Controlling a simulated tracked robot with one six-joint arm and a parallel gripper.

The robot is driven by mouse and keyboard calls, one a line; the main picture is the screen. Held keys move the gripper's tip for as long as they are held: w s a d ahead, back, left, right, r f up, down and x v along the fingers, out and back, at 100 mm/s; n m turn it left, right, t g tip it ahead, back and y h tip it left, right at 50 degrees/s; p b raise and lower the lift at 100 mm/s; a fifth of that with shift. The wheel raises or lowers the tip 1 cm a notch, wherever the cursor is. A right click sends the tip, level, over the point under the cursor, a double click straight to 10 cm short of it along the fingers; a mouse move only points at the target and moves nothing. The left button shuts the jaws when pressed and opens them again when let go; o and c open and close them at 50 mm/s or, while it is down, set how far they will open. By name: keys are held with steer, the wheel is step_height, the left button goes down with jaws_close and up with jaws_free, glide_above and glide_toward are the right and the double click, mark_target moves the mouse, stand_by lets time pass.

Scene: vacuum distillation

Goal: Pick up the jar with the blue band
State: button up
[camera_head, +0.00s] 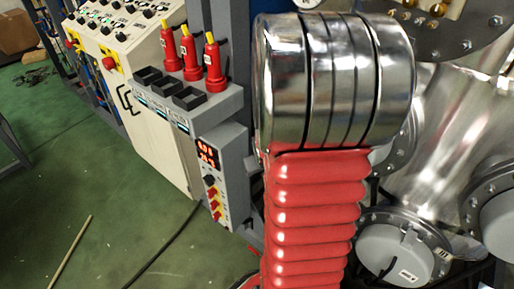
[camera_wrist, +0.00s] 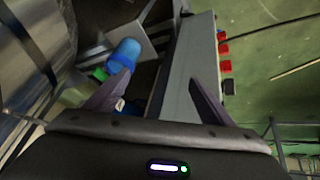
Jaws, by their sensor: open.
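No jar with a blue band can be made out for certain in either view. In the wrist view, a bright blue rounded object (camera_wrist: 125,54) lies up and left of my gripper (camera_wrist: 160,77), close to the left fingertip. A small green part (camera_wrist: 98,74) sits beside it. Whether this is the jar or its band, I cannot tell. My gripper is open, with its two dark fingers wide apart and nothing between them. The fingers do not show in the head view.
Three red bottles with yellow tips (camera_head: 190,55) stand on a grey shelf by black square holders (camera_head: 168,88). A control box with a red display (camera_head: 207,152) hangs below. A white control cabinet (camera_head: 140,75) stands left. Steel vessels (camera_head: 450,130) fill the right. Green floor (camera_head: 110,225) is mostly open.

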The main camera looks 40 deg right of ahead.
steer(key=s+d+f+m+t+h, duration=0.1)
steer(key=s+d+f+t+h, duration=0.1)
steer(key=d+f+t, duration=0.4)
steer(key=shift+d+f+t+h, duration=0.45)
steer(key=shift+d+f, duration=1.55)
steer(key=shift+d, duration=1.2)
steer(key=x, duration=0.8)
steer(key=shift+w+d, duration=0.2)
steer(key=shift+f, duration=0.1)
steer(key=shift+x, duration=2.6)
steer(key=shift+d, duration=0.15)
